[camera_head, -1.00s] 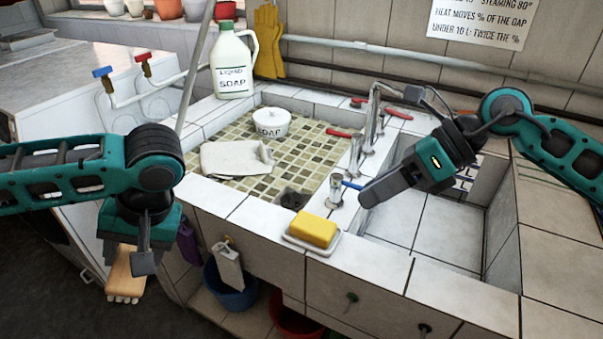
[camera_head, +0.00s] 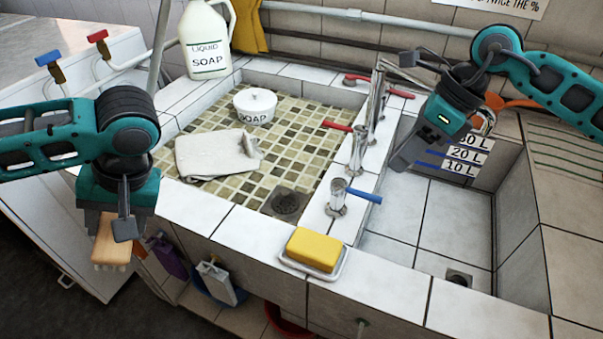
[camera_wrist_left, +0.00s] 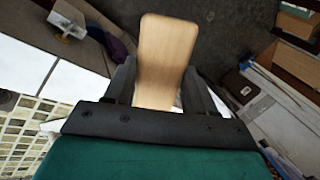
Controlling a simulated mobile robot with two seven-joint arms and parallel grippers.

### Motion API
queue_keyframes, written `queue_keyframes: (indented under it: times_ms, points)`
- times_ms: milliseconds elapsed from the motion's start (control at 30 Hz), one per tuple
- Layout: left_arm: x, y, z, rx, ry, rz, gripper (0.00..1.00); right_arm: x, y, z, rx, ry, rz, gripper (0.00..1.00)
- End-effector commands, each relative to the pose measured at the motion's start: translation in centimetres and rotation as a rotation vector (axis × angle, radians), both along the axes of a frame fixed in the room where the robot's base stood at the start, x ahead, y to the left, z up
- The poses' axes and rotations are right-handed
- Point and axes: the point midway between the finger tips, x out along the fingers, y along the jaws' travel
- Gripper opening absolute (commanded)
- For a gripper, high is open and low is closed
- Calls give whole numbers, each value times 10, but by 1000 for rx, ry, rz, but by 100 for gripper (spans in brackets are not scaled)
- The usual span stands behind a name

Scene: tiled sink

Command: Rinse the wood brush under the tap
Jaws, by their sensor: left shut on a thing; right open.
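The wood brush (camera_head: 110,253) hangs at the lower left, bristles low, outside the sink's front wall. My left gripper (camera_head: 114,228) is shut on it. In the left wrist view the brush's pale wooden body (camera_wrist_left: 165,62) sticks out between the fingers. The chrome tap (camera_head: 376,105) stands on the divider between the two basins; its spout partly hides behind my right arm. Shorter valves stand in front, one with a red lever (camera_head: 338,126), one with a blue lever (camera_head: 364,195). My right gripper (camera_head: 400,160) is open and empty above the right basin. I see no water flowing.
A yellow sponge (camera_head: 314,248) lies in a dish on the front ledge. The left tiled basin (camera_head: 285,120) holds a soap pot (camera_head: 255,106) and a folded cloth (camera_head: 215,156). A liquid soap jug (camera_head: 206,42) stands behind. The right basin (camera_head: 410,210) looks empty.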

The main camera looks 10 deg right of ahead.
Motion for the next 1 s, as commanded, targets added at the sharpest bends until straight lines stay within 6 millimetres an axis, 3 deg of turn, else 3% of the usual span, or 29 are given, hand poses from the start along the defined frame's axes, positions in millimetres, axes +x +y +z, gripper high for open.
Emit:
queue_keyframes:
  times_ms: [200, 433, 867, 1000]
  points:
    - [0, 0, -1, 0, -1, 0, 30, 4, 20, -43, 1, 4, 1, 40]
    - [0, 0, -1, 0, -1, 0, 30, 8, 34, -74, 1, 3, 0, 40]
    - [0, 0, -1, 0, -1, 0, 30, 9, 38, -84, 1, 1, 0, 40]
    - [0, 0, -1, 0, 0, 1, 30, 9, 38, -84, 1, 1, 0, 29]
